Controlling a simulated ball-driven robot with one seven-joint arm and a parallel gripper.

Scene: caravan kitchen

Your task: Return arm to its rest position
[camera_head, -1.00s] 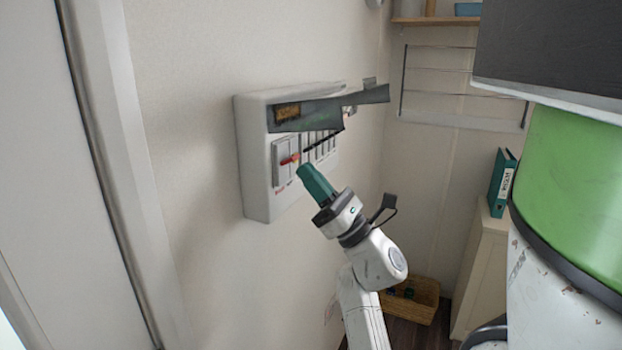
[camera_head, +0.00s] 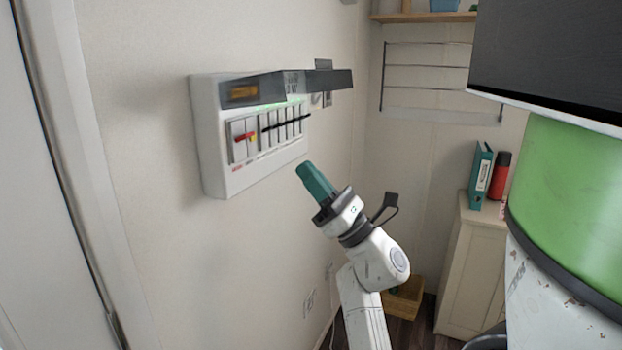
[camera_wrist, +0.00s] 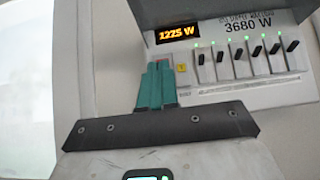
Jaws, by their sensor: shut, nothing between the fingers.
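My arm reaches up from the bottom centre in the head view. My gripper (camera_head: 306,172), with teal fingers, is shut and empty, in front of and below the right part of a white breaker panel (camera_head: 212,140) on the wall.
A raised dark cover (camera_head: 335,79) juts out from the panel's top. A wire rack (camera_head: 430,70) hangs on the back wall. A cabinet (camera_head: 470,265) at right bears a teal binder (camera_head: 478,175) and a red cylinder (camera_head: 499,176). A basket (camera_head: 405,300) stands on the floor.

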